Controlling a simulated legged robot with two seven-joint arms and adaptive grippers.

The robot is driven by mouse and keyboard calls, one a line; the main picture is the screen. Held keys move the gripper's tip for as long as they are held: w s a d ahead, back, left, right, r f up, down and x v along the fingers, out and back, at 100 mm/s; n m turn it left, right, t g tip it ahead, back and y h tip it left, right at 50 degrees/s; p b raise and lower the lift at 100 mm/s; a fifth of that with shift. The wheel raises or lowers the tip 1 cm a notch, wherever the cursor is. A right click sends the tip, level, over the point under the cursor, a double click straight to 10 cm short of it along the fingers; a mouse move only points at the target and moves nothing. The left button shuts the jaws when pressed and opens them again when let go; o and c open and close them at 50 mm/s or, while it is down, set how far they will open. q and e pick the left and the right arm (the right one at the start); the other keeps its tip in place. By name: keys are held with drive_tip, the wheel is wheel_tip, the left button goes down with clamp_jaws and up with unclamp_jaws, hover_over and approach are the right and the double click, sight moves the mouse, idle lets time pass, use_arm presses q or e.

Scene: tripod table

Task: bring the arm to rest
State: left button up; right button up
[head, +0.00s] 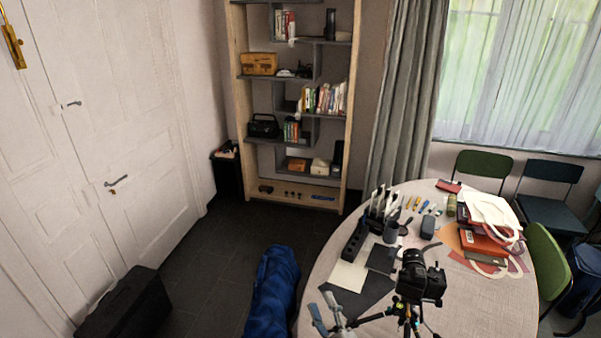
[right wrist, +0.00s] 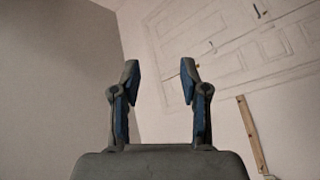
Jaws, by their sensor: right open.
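My right gripper (head: 321,303) shows at the bottom of the head view, in front of the near left edge of the round table (head: 470,315). Its two grey-blue fingers are apart with nothing between them. In the right wrist view the gripper (right wrist: 159,70) is open and empty, with a plain wall and white panelled doors beyond it. My left gripper is not in view. A black camera (head: 420,277) on a tripod (head: 403,310) is to the right of my right gripper in the head view.
A blue bag (head: 273,290) and a black case (head: 128,305) lie on the floor. Dark floor (head: 222,245) is clear between them.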

drive_tip(key=s+d+f+m+g+h, duration=0.3)
drive_tip(key=d+f+m, duration=0.15)
drive_tip(key=f, duration=0.45)
drive_tip(key=s+d+f+m+g+h, duration=0.4)
drive_tip(key=d+f, duration=0.2)
drive_tip(key=f, duration=0.4)
drive_tip(key=s+d+f+m+g, duration=0.2)
drive_tip(key=s+d+f+g, duration=0.15)
drive_tip(key=s+f, duration=0.4)
drive_tip(key=s+d+f+m+g, duration=0.2)
drive_tip(key=s+f+g, duration=0.25)
drive_tip(key=s, duration=0.65)
drive_tip(key=s+f+g, duration=0.1)
drive_tip(key=s+f, duration=0.1)
drive_tip(key=f, duration=1.2)
drive_tip(key=s+f+g, duration=0.1)
drive_tip(key=s+f, duration=0.1)
drive_tip(key=f, duration=1.2)
drive_tip(key=s+d+f+g, duration=0.1)
drive_tip(key=s+d+f, duration=0.2)
drive_tip(key=s+f, duration=1.1)
drive_tip(key=shift+s+f+h, duration=0.2)
drive_tip(key=shift+s+h, duration=0.2)
drive_tip(key=shift+s, duration=0.75)
